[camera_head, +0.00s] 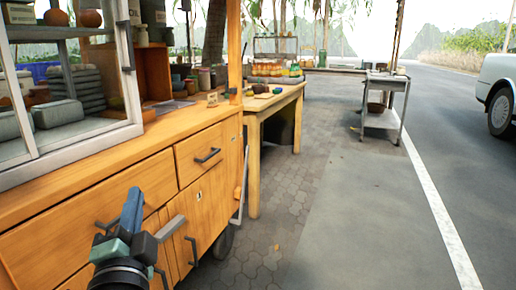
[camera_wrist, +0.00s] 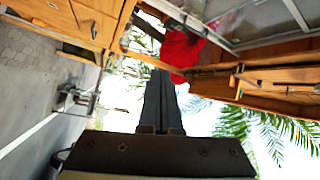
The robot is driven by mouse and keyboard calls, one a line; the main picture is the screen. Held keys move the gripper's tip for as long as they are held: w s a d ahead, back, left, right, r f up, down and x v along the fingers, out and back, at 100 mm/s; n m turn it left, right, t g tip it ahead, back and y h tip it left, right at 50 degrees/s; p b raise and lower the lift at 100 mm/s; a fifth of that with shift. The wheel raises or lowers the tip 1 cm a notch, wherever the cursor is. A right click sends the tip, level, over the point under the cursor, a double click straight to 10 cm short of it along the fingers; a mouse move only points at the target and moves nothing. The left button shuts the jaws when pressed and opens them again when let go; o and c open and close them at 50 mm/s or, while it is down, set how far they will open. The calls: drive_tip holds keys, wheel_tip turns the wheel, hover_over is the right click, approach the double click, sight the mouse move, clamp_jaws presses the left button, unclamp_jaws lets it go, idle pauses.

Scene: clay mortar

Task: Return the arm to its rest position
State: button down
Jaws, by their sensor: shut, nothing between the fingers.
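My gripper (camera_head: 135,195) is at the lower left of the head view, in front of the wooden stall's drawers, with its dark fingers pointing up. In the wrist view the fingers (camera_wrist: 160,74) lie together in the middle of the picture, shut and empty. I cannot tell the exact gap between the gripper and the drawer fronts. Part of my arm below it is cut off by the frame edge.
The wooden stall (camera_head: 205,195) with drawer handles and a glass case (camera_head: 75,75) fills the left. A wooden table (camera_head: 270,104) with jars stands behind it. A metal trolley (camera_head: 385,92) and a vehicle (camera_head: 497,85) are right. Pavement (camera_head: 345,200) is open. A red thing (camera_wrist: 180,50) shows in the wrist view.

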drive_tip(key=s+d+r+n+t+h+p, duration=0.1)
drive_tip(key=s+d+r+n+t+h, duration=0.1)
drive_tip(key=d+r, duration=0.55)
drive_tip(key=s+d+r+n+t+h+p, duration=0.15)
drive_tip(key=d+r, duration=0.35)
drive_tip(key=r, duration=0.5)
drive_tip(key=s+d+r+n+t+h+p, duration=0.2)
drive_tip(key=s+d+r+n+t, duration=0.2)
drive_tip(key=s+d+r+n, duration=0.6)
wheel_tip(320, 180, up, 41)
drive_tip(key=s+a+m+p, duration=0.1)
drive_tip(key=m+p, duration=0.2)
drive_tip(key=p, duration=3.4)
drive_tip(key=shift+s+a+f+p, duration=0.2)
drive_tip(key=shift+s+a+p, duration=0.1)
drive_tip(key=shift+s, duration=0.1)
